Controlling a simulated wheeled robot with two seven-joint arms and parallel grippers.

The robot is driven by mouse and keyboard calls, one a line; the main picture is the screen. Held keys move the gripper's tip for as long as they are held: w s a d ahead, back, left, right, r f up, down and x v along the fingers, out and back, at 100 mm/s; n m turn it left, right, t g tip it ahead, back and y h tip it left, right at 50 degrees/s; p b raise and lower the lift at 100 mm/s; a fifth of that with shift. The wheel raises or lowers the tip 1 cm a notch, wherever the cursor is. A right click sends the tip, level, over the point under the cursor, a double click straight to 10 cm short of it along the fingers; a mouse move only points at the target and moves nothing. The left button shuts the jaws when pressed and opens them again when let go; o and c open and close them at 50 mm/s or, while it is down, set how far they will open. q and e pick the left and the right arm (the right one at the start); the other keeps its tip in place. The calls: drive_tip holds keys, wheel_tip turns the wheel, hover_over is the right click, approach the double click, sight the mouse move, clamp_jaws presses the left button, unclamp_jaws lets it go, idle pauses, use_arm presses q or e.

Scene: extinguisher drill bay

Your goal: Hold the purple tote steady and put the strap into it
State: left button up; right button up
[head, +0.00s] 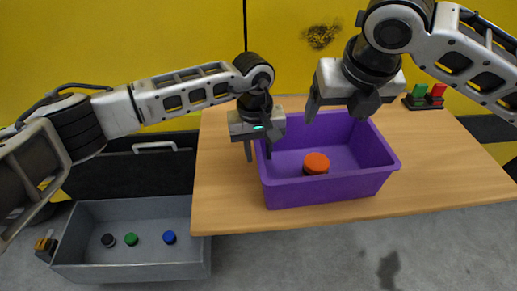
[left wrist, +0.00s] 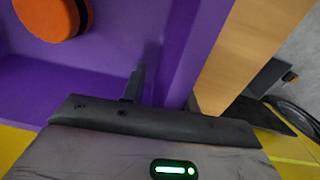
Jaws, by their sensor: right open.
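The purple tote (head: 325,191) stands upright on the wooden table. A round orange piece with a dark lower part (head: 316,162), which looks like the rolled strap, lies on the tote's floor. It also shows in the left wrist view (left wrist: 55,17). My left gripper (head: 258,152) is at the tote's left wall, one finger inside and one outside. My right gripper (head: 335,112) is open and empty above the tote's back part, apart from the orange piece.
A grey bin (head: 130,262) with black, green and blue round pieces is at the lower left, beside the wooden table (head: 228,205). A dark stand with green and red blocks (head: 424,103) is at the table's back right. The table right of the tote is clear.

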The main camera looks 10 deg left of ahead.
use_arm(q)
drive_tip(key=shift+r, duration=0.1)
wheel_tip(320, 180, up, 12)
drive_tip(key=shift+s+a, duration=0.15)
drive_tip(key=shift+a, duration=0.2)
